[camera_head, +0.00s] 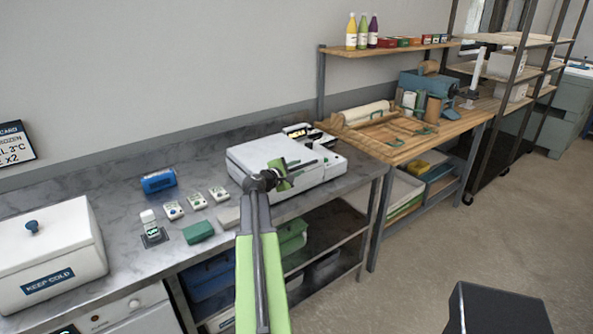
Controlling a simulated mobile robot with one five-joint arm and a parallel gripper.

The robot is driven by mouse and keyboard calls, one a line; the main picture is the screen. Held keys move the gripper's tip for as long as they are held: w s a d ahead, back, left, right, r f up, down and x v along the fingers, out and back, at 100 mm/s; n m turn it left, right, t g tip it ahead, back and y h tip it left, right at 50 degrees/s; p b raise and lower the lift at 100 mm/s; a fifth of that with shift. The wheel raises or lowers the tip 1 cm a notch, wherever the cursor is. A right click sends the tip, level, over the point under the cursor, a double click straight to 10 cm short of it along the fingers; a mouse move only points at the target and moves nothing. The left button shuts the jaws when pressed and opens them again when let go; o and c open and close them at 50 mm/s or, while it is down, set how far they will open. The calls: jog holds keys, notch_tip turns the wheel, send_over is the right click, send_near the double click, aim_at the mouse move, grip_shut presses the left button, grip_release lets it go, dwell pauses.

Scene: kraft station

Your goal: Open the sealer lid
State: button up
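My gripper (290,172) is at the front of the sealer and overlaps the lid's front edge in the picture. A thin dark bar shows at the gripper's right. I cannot tell whether it is a finger or part of the lid, or whether the gripper touches the lid. The gripper's fingers are too small to tell open from shut. My arm hides part of the sealer's front.
A white cold box (65,240) stands at the left. A blue device (158,181), several small white packs and a green block (198,232) lie left of the sealer. A wooden bench (400,150) adjoins at the right. The floor at right is mostly open.

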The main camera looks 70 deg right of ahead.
grip_shut()
dwell(1.0)
